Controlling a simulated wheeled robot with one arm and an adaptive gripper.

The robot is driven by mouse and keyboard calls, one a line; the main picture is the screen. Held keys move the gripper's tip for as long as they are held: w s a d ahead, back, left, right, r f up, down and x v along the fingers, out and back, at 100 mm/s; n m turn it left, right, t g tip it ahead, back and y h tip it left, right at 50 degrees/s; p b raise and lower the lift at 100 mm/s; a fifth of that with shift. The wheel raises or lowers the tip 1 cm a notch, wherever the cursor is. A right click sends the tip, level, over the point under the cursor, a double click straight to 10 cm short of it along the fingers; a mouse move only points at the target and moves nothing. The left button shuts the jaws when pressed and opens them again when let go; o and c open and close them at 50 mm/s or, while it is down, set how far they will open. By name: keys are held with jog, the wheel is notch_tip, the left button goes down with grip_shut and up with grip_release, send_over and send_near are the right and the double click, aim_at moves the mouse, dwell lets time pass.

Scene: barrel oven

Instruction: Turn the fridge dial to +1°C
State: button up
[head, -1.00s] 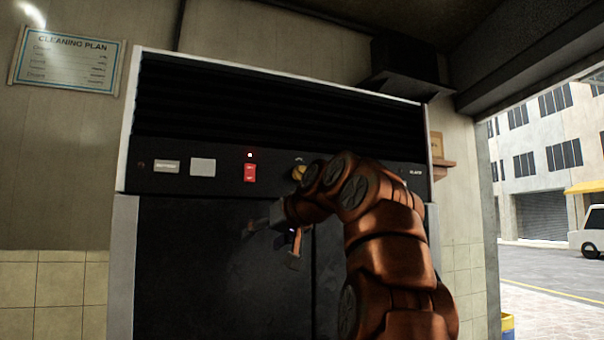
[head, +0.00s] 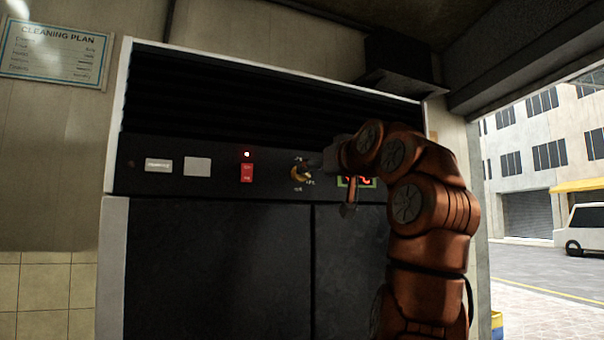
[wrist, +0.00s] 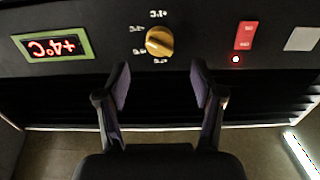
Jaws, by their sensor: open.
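The fridge dial (head: 299,173) is a yellow-orange knob on the black control panel. In the wrist view, which is upside down, the dial (wrist: 159,42) has small white temperature marks around it, too blurred to read surely. The display (wrist: 54,46) in a green frame reads +4°C there; in the head view the display (head: 366,182) is partly hidden by my arm. My gripper (wrist: 161,75) is open and empty, its fingertips apart and lined up with the dial, one to each side. The dial does not appear to be between the fingers. My gripper (head: 330,185) is at panel height in the head view.
A red switch (head: 247,172) with a lit red lamp above it sits left of the dial. Two pale labels (head: 196,167) are further left. Dark doors (head: 230,260) lie below the panel and a slatted grille (head: 250,100) above. The street opens at right.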

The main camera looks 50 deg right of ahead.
jog(key=p+x, duration=0.3)
jog(key=x, duration=0.4)
jog(key=shift+w+d, duration=0.1)
jog(key=shift+w, duration=0.05)
jog(key=c, duration=1.1)
